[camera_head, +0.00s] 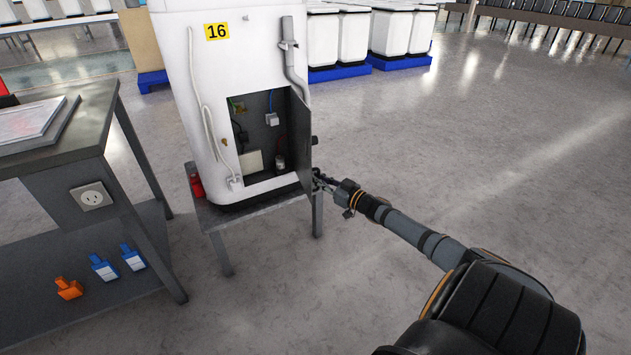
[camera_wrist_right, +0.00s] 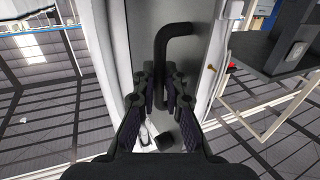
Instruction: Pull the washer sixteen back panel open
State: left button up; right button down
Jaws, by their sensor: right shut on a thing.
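The white washer (camera_head: 262,70) with the yellow label 16 (camera_head: 217,31) stands on a grey metal stand. Its back panel (camera_head: 299,138) is swung out to the right, hinged at the right side, and the dark compartment (camera_head: 262,110) with wires shows. My right gripper (camera_head: 319,181) is at the panel's outer side, low down. In the right wrist view, its fingers (camera_wrist_right: 169,92) are closed around the black bent handle (camera_wrist_right: 163,42) on the grey panel face (camera_wrist_right: 140,62). My left gripper is not in view.
A red can (camera_head: 197,186) is on the stand. The floor at the right is clear.

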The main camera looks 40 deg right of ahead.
jog(key=shift+s+d+f, duration=0.1)
jog(key=shift+d, duration=0.45)
jog(key=c, duration=1.4)
grip_release()
jog(key=shift+f, duration=0.1)
jog(key=shift+s+d, duration=0.2)
jog(key=shift+s, duration=1.8)
jog(key=shift+s+d, duration=0.25)
jog(key=shift+s, duration=1.7)
jog(key=shift+s+d, duration=0.2)
jog(key=shift+s, duration=1.8)
